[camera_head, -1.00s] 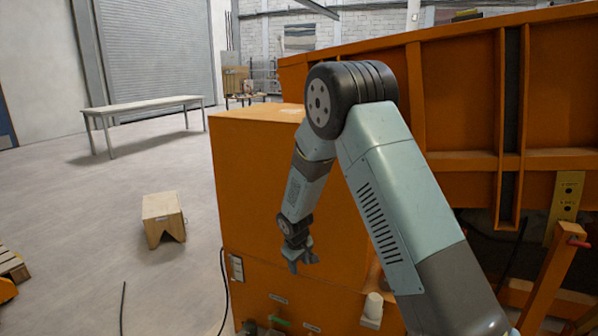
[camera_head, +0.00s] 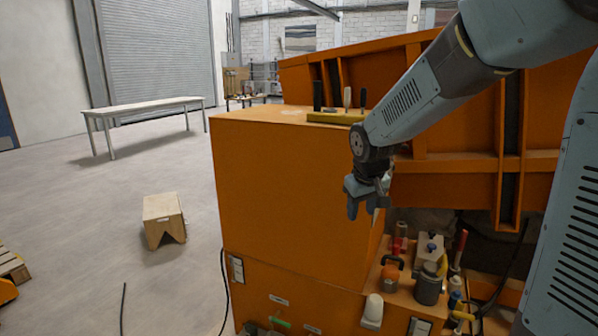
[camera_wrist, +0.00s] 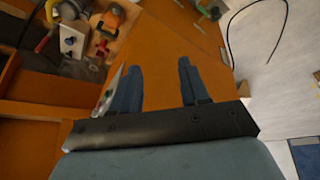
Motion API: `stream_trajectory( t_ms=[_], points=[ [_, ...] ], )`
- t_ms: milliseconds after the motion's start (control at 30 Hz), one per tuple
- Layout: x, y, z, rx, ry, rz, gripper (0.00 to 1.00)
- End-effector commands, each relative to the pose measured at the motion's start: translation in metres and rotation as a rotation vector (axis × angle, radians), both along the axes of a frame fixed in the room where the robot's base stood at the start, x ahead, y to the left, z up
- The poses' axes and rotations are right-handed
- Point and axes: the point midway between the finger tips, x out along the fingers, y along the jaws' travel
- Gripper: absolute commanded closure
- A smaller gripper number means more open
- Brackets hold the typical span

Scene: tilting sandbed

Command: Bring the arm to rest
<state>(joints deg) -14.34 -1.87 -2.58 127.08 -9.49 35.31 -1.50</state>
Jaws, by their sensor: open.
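My arm reaches in from the right in the head view and bends down at the wrist. My gripper (camera_head: 364,198) hangs in front of the right edge of the large orange cabinet (camera_head: 285,190), above a ledge of tools. Its two fingers are apart with nothing between them. In the wrist view the gripper (camera_wrist: 158,90) also shows open and empty, with the orange cabinet face (camera_wrist: 155,50) beyond the fingers.
A ledge by the cabinet holds a grey canister (camera_head: 428,288), an orange-handled weight (camera_head: 390,275) and other tools. A yellow tool rack (camera_head: 335,117) stands on the cabinet top. The orange sandbed wall (camera_head: 455,140) rises behind. A wooden stool (camera_head: 163,215) stands left on open floor.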

Motion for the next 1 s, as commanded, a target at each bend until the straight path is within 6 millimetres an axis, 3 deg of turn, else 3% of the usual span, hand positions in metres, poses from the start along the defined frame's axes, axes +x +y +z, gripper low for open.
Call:
stream_trajectory(
  t_ms=[200,500,800,1000],
  points=[
    [-0.049,-0.027,0.039,0.038,-0.032,-0.076,0.55],
    [-0.121,-0.056,0.073,0.088,-0.071,-0.171,0.55],
    [-0.195,-0.073,0.089,0.135,-0.112,-0.259,0.55],
    [-0.231,-0.077,0.09,0.158,-0.13,-0.3,0.55]
  ],
)
